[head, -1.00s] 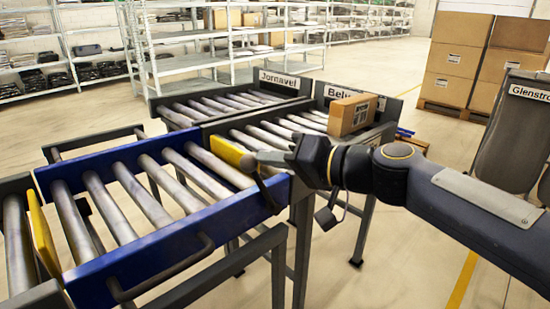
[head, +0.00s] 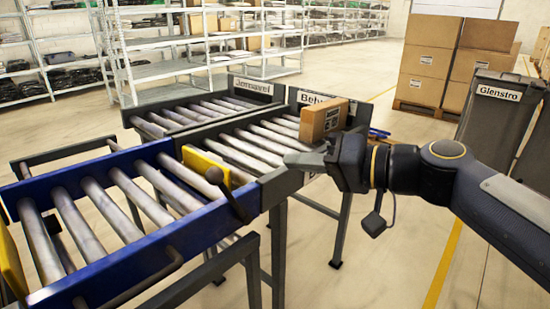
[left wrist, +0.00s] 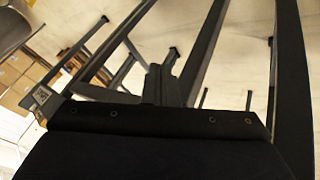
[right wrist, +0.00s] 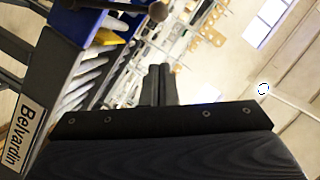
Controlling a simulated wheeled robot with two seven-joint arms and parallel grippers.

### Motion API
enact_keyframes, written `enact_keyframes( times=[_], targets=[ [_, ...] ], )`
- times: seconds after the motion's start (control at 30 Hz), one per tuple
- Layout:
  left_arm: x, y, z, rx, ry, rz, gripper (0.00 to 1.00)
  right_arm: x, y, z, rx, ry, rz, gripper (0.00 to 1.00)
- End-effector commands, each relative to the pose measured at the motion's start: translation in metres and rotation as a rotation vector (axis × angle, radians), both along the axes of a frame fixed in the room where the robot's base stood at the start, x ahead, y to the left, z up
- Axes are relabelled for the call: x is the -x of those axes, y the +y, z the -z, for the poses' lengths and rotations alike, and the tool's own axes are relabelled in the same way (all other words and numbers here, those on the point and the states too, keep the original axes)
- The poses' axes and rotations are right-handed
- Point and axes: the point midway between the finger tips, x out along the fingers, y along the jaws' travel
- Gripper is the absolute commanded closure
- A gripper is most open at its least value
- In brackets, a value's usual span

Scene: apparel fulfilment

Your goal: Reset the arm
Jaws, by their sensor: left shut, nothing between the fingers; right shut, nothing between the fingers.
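My right arm comes in from the right in the head view. Its dark gripper (head: 292,159) is shut and empty, held beside the near end of the grey roller lane with the "Belv..." sign. In the right wrist view its two fingers (right wrist: 158,84) are together with nothing between them. My left gripper is out of the head view. In the left wrist view its fingers (left wrist: 163,82) are together and empty, with dark frame legs and pale floor beyond.
A blue-railed roller conveyor (head: 180,240) with a yellow plate (head: 206,166) and a dark lever (head: 228,195) lies left of the right gripper. A cardboard box (head: 322,120) sits on the grey lane. A bin labelled "Glenstro" (head: 497,110) stands right. Floor in front is clear.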

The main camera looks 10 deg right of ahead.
Motion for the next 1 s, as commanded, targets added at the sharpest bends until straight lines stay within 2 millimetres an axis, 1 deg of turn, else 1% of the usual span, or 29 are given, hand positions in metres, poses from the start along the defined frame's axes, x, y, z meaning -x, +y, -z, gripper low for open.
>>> enact_keyframes(
  times=[0.03, 0.17, 0.47, 0.57, 0.67, 0.77, 0.8, 0.9, 1.0],
  targets=[
    [0.0, 0.0, -0.001, 0.0, 0.0, 0.0, 1.0, 0.003, -0.004, -0.001, 0.0, 0.0, 0.001, 1.0],
    [0.0, 0.0, -0.001, 0.0, 0.0, 0.0, 1.0, 0.007, -0.009, -0.002, 0.0, 0.0, 0.001, 1.0],
    [0.0, 0.0, -0.001, 0.0, 0.0, 0.0, 1.0, 0.008, -0.01, -0.002, -0.001, 0.001, 0.0, 1.0],
    [0.0, 0.0, -0.001, 0.0, 0.0, 0.0, 1.0, 0.012, -0.01, 0.005, 0.016, 0.013, 0.003, 1.0],
    [0.0, 0.0, -0.001, 0.0, 0.0, 0.0, 1.0, 0.03, -0.014, 0.031, 0.082, 0.061, 0.012, 1.0],
    [0.0, 0.0, -0.001, 0.0, 0.0, 0.0, 1.0, 0.062, -0.022, 0.079, 0.199, 0.149, 0.035, 1.0],
    [0.0, 0.0, -0.001, 0.0, 0.0, 0.0, 1.0, 0.076, -0.026, 0.099, 0.249, 0.188, 0.047, 1.0],
    [0.0, 0.0, -0.001, 0.0, 0.0, 0.0, 1.0, 0.107, -0.037, 0.145, 0.362, 0.27, 0.077, 1.0],
    [0.0, 0.0, -0.001, 0.0, 0.0, 0.0, 1.0, 0.133, -0.047, 0.181, 0.454, 0.333, 0.107, 1.0]
  ],
)
